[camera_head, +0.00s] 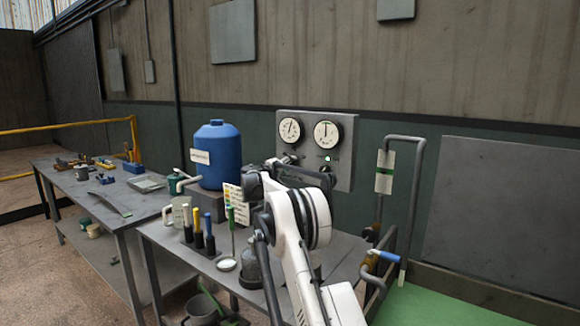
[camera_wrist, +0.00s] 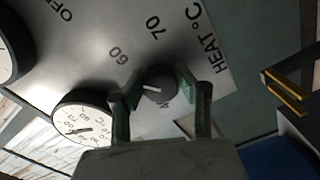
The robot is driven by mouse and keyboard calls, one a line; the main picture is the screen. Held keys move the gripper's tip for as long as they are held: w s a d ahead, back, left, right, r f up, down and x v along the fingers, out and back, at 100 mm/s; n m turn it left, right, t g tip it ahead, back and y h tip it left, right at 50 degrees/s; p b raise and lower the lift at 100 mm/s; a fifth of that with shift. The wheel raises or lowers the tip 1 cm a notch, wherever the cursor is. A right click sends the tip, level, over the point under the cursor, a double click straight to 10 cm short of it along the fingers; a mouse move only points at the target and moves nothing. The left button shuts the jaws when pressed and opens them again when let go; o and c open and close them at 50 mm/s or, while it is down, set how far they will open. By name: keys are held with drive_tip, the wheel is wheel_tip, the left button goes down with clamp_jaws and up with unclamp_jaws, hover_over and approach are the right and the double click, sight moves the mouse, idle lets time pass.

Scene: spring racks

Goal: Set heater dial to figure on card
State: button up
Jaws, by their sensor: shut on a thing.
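The heater dial is a round dark knob (camera_wrist: 160,90) with a white pointer mark, on a grey panel (camera_wrist: 85,35) printed "OFF", "60", "70" and "HEAT °C" in the wrist view. The mark points left in that view; the exact figure it meets is unclear. My gripper (camera_wrist: 155,84) is shut on the knob, one finger on each side. In the head view, my arm partly hides the panel (camera_head: 345,170) and the dial. A card (camera_head: 236,203) with several coloured rows stands on the bench; its writing is too small to read.
Two round gauges (camera_head: 290,130) (camera_head: 327,134) sit above the dial. A blue tank (camera_head: 226,145) stands left of the panel. Several coloured-handled tools (camera_head: 198,228) stand on the bench. Pipes with a hanging tag (camera_head: 385,172) rise at right.

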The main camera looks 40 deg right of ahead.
drive_tip(key=shift+m, duration=0.6)
drive_tip(key=o, duration=1.2)
drive_tip(key=shift+c, duration=0.2)
drive_tip(key=v, duration=1.2)
drive_tip(key=shift+a, duration=0.1)
